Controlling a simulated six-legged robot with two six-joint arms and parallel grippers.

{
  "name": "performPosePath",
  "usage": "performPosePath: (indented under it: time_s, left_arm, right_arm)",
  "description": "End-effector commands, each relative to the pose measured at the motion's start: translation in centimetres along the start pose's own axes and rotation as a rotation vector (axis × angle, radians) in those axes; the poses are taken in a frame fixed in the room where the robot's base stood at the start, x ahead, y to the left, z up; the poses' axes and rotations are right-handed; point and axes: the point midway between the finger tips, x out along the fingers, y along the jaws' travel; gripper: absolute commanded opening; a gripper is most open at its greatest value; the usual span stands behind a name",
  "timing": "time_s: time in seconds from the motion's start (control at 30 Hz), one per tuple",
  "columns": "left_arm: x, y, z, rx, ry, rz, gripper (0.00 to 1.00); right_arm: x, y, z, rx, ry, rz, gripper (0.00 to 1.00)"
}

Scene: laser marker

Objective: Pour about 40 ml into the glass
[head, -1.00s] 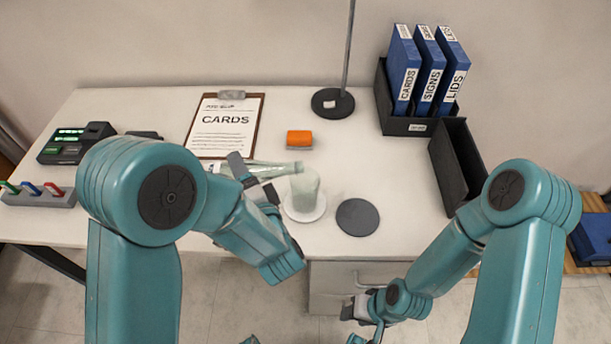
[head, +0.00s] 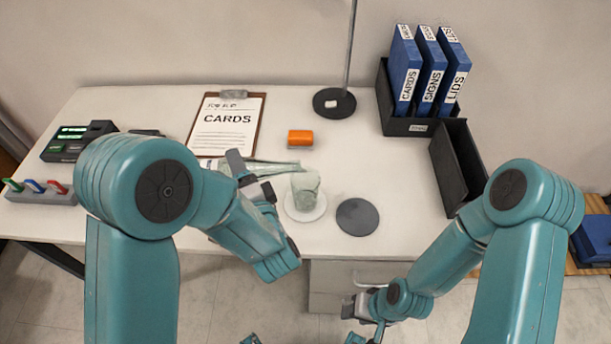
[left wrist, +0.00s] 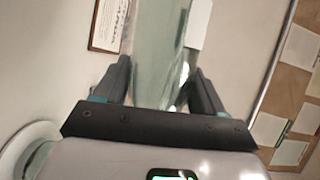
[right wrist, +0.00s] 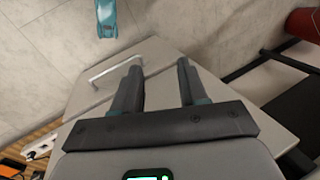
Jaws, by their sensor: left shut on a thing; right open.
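A clear greenish glass bottle (head: 278,167) lies nearly level in the air, its neck pointing right toward the glass. My left gripper (head: 245,175) is shut around it; the bottle also shows between the fingers in the left wrist view (left wrist: 160,55). The drinking glass (head: 305,188) stands upright on a round white saucer or mat (head: 304,214), with the bottle's mouth just above its rim. I cannot make out a stream or the liquid level. My right gripper (right wrist: 158,80) is open and empty, low in front of the desk's drawer unit (head: 330,285).
A dark grey disc (head: 357,216) lies right of the glass. Behind are an orange block (head: 300,139), a clipboard (head: 227,125) and a lamp-like stand base (head: 334,102). Black holders with blue binders (head: 404,70) stand at the back right. Free desk lies around the disc.

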Motion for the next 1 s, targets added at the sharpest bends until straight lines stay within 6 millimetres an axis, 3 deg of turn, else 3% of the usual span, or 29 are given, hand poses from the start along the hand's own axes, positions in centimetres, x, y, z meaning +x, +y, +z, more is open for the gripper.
performPosePath:
  time_s: [1.0]
  left_arm:
    - [0.44, -0.47, 0.73, 0.018, 0.0, -0.011, 0.12]
  right_arm:
    - [-0.24, -0.08, 0.01, 0.0, 0.0, 0.0, 0.43]
